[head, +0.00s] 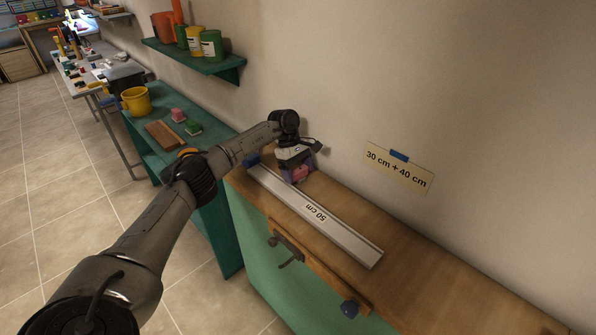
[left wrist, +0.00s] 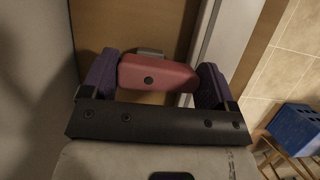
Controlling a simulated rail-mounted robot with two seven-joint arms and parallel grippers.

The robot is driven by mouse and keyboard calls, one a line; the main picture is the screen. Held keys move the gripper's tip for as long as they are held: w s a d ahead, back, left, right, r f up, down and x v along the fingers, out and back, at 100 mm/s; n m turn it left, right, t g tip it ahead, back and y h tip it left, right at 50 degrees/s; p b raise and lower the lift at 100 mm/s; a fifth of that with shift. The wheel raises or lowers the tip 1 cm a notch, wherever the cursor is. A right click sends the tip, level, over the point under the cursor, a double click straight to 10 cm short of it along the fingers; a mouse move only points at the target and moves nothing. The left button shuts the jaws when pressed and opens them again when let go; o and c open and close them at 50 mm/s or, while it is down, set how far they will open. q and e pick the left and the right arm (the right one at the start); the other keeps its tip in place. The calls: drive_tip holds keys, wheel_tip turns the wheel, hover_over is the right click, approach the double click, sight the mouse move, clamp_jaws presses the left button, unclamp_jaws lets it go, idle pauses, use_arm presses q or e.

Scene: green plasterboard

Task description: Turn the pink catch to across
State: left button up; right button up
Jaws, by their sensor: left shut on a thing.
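The pink catch (head: 299,174) is on the wooden top of the green bench, near the wall; it also shows in the left wrist view (left wrist: 157,73) as a rounded bar with a dark round spot. My left gripper (head: 297,170) is over it, with its purple fingers (left wrist: 155,84) at the two ends of the bar, shut on it. In the left wrist view the bar lies nearly crosswise, from one finger to the other. A small grey piece shows just behind it. In the head view my gripper hides much of the catch. My right gripper is not in view.
A long metal bar marked 50 cm (head: 330,222) lies beside the catch. A card (head: 398,168) is on the wall. A green side table (head: 160,115) holds a yellow bucket (head: 137,101).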

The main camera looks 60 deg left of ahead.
use_arm(q)
drive_tip(key=shift+r, duration=0.1)
drive_tip(key=o, duration=0.8)
drive_tip(key=p+v, duration=0.2)
drive_tip(key=v, duration=1.1)
drive_tip(key=shift+r+p, duration=0.3)
drive_tip(key=shift+r, duration=0.05)
drive_tip(key=shift+a, duration=0.1)
